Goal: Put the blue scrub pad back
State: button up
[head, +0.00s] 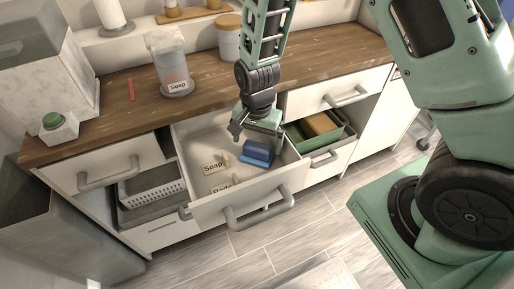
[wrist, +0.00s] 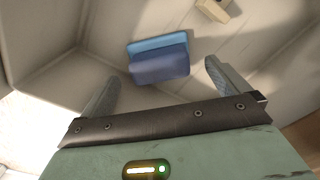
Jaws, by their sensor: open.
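The blue scrub pad (head: 258,153) lies in the open middle drawer (head: 200,138), towards its right side. It has a lighter blue layer and a darker blue layer, and it also shows in the wrist view (wrist: 159,60). My gripper (head: 248,138) is over the drawer, just behind and above the pad. In the wrist view the fingers (wrist: 158,84) are spread apart with nothing between them, and the pad is beyond the fingertips. Labels reading "Soap" (head: 213,168) and "Pads" (head: 222,188) stand in the drawer, left of the pad; the "Pads" label is partly hidden by the drawer front.
The wooden counter (head: 120,112) behind holds a soap canister (head: 172,72), a lidded jar (head: 229,40) and a box with a green button (head: 58,126). A lower right drawer holds a green tray (head: 300,140) with a brown block (head: 320,124). A lower left drawer holds a white basket (head: 150,187).

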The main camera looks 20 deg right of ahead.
aim_at(257, 146)
notch_tip(257, 146, up, 7)
jog(key=shift+f, duration=0.1)
jog(key=s+a+r+n, duration=0.3)
jog(key=s+r+n, duration=0.3)
jog(key=s+n, duration=0.2)
jog(key=s+a+r+n, duration=0.3)
jog(key=s+r+n, duration=0.4)
jog(key=s, duration=0.5)
jog(key=shift+n+y, duration=0.3)
jog(key=shift+n, duration=0.5)
jog(key=shift+a+r, duration=0.1)
jog(key=shift+r, duration=0.05)
jog(key=shift+r+p, duration=0.85)
jog(key=shift+p, duration=0.2)
